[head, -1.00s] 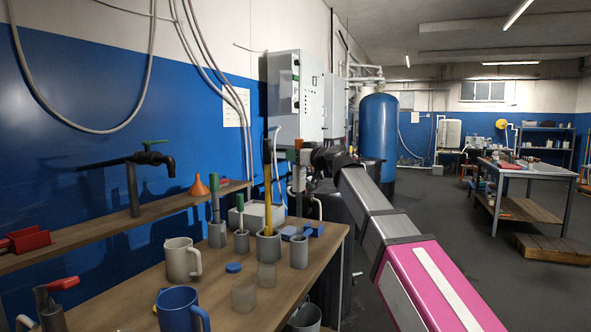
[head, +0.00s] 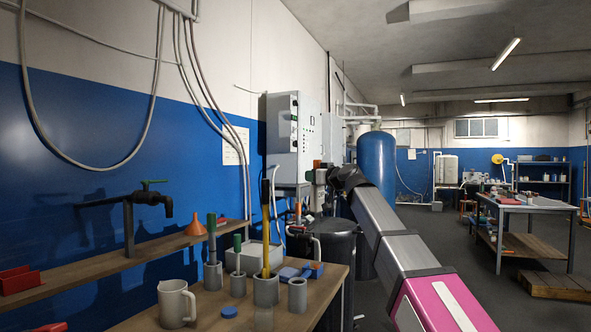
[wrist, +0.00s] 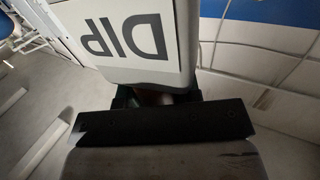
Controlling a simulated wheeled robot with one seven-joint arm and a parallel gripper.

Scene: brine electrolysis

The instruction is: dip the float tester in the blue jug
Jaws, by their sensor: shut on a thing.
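My gripper (head: 320,178) is at the end of my outstretched arm, in front of the grey wall cabinet. In the wrist view my gripper (wrist: 158,98) is shut on a pale body marked "DIP" (wrist: 135,38), which I take to be the float tester. The lettering appears upside down there. In the head view only a small orange and grey part (head: 317,164) shows at the gripper; the rest is small and hard to make out. The blue jug is not in either view now. The held thing is raised above the bench, beyond its far end.
On the wooden bench (head: 135,322) stand a cream jug (head: 176,304), grey cups holding green- and yellow-handled tools, an empty grey cup (head: 297,296) and a blue cap (head: 229,312). A shelf with a tap (head: 150,198) and orange funnel (head: 196,224) runs behind. Open floor lies right.

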